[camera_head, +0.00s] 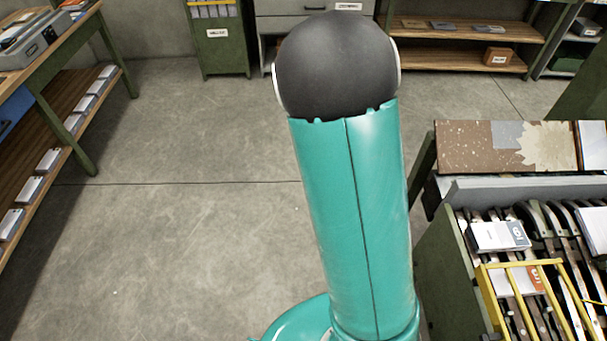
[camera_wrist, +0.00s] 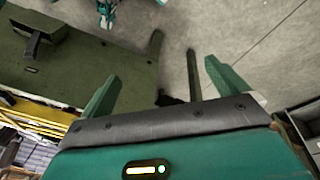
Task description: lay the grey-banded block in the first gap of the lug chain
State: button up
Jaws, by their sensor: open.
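The lug chain (camera_head: 555,235) runs in the green machine at the right of the head view, with dark curved lugs and pale rails. A second white block with an orange mark (camera_head: 527,280) lies below, partly behind a yellow frame. I cannot tell which block is grey-banded, nor which gap is the first. My gripper (camera_wrist: 168,85) shows in the wrist view with its two green fingers wide apart and nothing seen between them. It is hidden in the head view.
A bench (camera_head: 55,60) with several pale blocks on its lower shelf stands at left. A yellow frame (camera_head: 490,300) stands over the chain. A patterned brown board (camera_head: 470,145) tops the machine's far side. Shelves (camera_head: 460,60) line the back. The floor (camera_head: 190,220) between is clear.

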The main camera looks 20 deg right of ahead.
jog(key=w+a+r+n+t+y, duration=0.1)
jog(key=w+a+r+n+t, duration=0.1)
jog(key=a+r+n, duration=0.5)
jog(key=w+a+r+n+t+y, duration=0.15)
jog(key=a+r, duration=0.25)
jog(key=r, duration=0.6)
jog(key=s+a+r+n+t, duration=0.1)
jog(key=s+a+r+n, duration=0.2)
jog(key=r, duration=0.4)
jog(key=s+a+r+n+t, duration=0.2)
jog(key=s+a+r+n, duration=0.1)
jog(key=r, duration=0.3)
jog(key=shift+s+a+r+n, duration=0.3)
jog(key=shift+s+r+n, duration=0.05)
